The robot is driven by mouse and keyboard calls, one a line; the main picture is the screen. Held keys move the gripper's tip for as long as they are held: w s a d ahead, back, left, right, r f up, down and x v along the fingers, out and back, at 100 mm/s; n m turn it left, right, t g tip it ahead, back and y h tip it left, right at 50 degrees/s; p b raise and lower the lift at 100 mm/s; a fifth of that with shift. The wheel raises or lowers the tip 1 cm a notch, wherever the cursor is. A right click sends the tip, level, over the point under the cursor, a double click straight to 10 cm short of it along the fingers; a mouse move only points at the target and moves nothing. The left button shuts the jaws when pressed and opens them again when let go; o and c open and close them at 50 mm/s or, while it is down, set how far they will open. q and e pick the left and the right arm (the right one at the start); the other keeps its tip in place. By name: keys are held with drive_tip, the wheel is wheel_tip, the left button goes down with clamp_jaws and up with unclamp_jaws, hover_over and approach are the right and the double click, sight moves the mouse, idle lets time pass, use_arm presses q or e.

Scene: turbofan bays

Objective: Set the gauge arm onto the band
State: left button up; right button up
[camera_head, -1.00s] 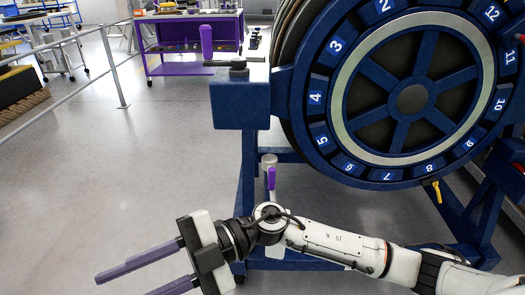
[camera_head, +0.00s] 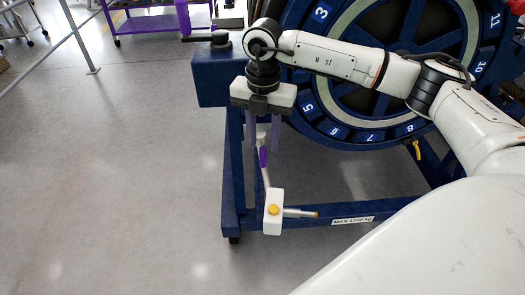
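The gauge arm hangs in front of the blue stand. It has a purple grip (camera_head: 263,157) on a thin stem and a white box (camera_head: 273,211) with a yellow button and a short rod pointing right. The band appears to be the pale ring (camera_head: 471,20) on the numbered blue wheel; my arm covers much of it. My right gripper (camera_head: 263,145) points down with its two purple fingers apart, one on each side of the gauge arm's upper end in the picture. I cannot tell whether they touch it. My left gripper is not in view.
A blue block with a black-knobbed crank (camera_head: 220,38) and purple handle (camera_head: 183,16) is left of the wheel. A blue lower beam (camera_head: 350,214) runs behind the gauge box. A yellow tag (camera_head: 417,150) hangs below the wheel.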

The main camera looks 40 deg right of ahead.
sight(263, 165)
drive_tip(key=shift+f, duration=2.65)
clamp_jaws()
